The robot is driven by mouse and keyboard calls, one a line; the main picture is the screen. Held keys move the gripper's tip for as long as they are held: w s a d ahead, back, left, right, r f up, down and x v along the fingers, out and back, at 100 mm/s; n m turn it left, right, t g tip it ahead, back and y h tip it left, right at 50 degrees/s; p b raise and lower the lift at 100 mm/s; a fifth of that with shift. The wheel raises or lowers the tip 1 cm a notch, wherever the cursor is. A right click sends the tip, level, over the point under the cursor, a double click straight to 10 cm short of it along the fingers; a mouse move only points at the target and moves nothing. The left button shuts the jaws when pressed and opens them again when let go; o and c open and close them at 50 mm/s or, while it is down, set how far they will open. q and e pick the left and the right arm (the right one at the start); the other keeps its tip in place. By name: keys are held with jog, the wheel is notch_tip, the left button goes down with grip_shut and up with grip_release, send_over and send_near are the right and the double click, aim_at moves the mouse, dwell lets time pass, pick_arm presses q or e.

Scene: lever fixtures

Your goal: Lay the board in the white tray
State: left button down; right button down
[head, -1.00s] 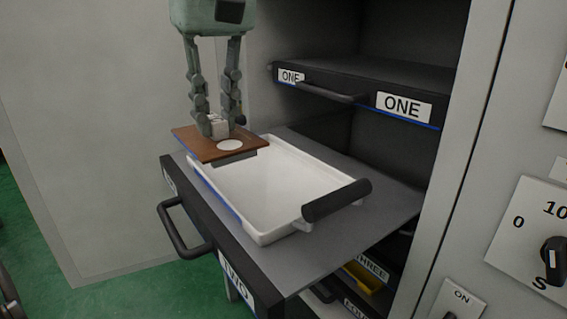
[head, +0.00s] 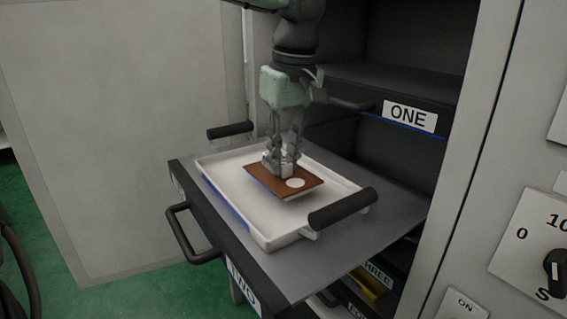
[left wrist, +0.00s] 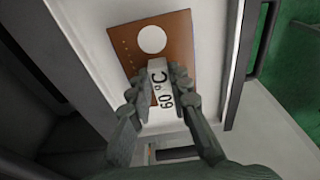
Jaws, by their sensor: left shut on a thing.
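The brown board (head: 284,181) has a white round spot and a white block on it. It is over the inside of the white tray (head: 228,194), near its middle; I cannot tell whether it touches the tray floor. My left gripper (head: 282,167) points down and is shut on the board's white block. In the left wrist view the fingers (left wrist: 160,97) close on the block, marked "60 °C", and the board (left wrist: 170,40) lies beyond it above the tray (left wrist: 95,60). My right gripper is not in view.
The tray sits on the pulled-out drawer TWO (head: 386,230), with black handles (head: 342,208) at its ends. Drawer ONE (head: 400,112) is above and behind. A grey cabinet panel (head: 120,130) is at left, and a panel with a knob (head: 553,265) is at right.

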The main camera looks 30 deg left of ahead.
aim_at(290, 179)
pick_arm(q)
jog(key=shift+f, duration=0.95)
jog(key=c, duration=1.4)
grip_release()
jog(key=r, duration=0.4)
jog(key=d+r, duration=0.1)
jog(key=r, duration=0.7)
jog(key=shift+s+d, duration=0.35)
